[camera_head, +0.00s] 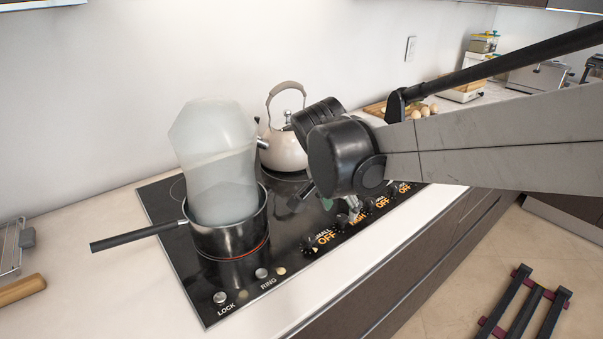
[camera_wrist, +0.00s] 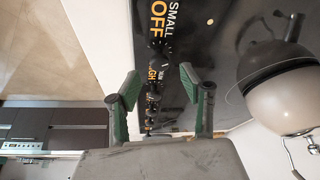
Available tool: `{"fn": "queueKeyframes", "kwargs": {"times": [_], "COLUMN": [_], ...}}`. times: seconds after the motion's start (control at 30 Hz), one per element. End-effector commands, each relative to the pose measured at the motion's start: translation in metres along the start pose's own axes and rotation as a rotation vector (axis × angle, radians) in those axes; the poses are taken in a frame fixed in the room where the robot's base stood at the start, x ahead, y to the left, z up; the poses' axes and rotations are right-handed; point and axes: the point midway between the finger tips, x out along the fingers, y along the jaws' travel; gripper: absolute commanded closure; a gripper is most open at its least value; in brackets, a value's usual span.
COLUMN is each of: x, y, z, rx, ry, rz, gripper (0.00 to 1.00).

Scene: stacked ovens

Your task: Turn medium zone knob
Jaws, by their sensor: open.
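In the head view a row of black knobs runs along the front of the black cooktop (camera_head: 285,268).
A dark pot (camera_head: 225,240) holding a pale translucent vessel (camera_head: 217,165) stands on the cooktop, its handle pointing left. A cream kettle (camera_head: 284,150) stands behind my wrist and shows at right in the wrist view (camera_wrist: 287,98). The front counter strip (camera_head: 330,285) is clear.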

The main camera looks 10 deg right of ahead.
Motion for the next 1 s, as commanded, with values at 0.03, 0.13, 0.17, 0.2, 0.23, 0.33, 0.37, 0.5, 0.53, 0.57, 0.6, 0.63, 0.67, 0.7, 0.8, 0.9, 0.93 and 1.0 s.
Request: {"fn": "queueKeyframes", "kwargs": {"times": [0.03, 0.13, 0.17, 0.2, 0.23, 0.33, 0.37, 0.5, 0.53, 0.57, 0.6, 0.63, 0.67, 0.7, 0.8, 0.9, 0.93, 1.0], "x": [0.010, 0.022, 0.025, 0.028, 0.030, 0.035, 0.035, 0.036, 0.036, 0.036, 0.036, 0.036, 0.036, 0.036, 0.036, 0.036, 0.036, 0.036], "y": [0.000, 0.000, 0.000, -0.001, 0.000, 0.000, 0.000, 0.000, 0.000, 0.000, 0.000, 0.000, 0.000, 0.000, 0.000, 0.000, 0.000, 0.000], "z": [0.000, 0.000, 0.000, 0.000, 0.000, 0.000, 0.000, 0.000, 0.000, 0.000, 0.000, 0.000, 0.000, 0.000, 0.000, 0.000, 0.000, 0.000], "rx": [0.001, 0.001, 0.001, 0.001, 0.001, 0.000, 0.000, 0.000, 0.000, 0.000, 0.000, 0.000, 0.000, 0.000, 0.000, 0.000, 0.000, -0.001], "ry": [0.000, 0.000, 0.000, 0.000, 0.000, 0.000, 0.000, 0.001, 0.001, 0.001, 0.001, 0.001, 0.001, 0.001, 0.001, 0.001, 0.000, 0.000], "rz": [0.000, 0.000, 0.000, -0.001, -0.001, -0.001, -0.001, -0.001, -0.001, -0.001, -0.001, -0.001, -0.001, -0.001, -0.001, -0.001, -0.001, -0.001], "gripper": [0.59, 0.59, 0.59, 0.59, 0.59, 0.59, 0.59, 0.59, 0.59, 0.59, 0.59, 0.59, 0.62, 0.67, 0.80, 0.94, 0.98, 1.00]}}
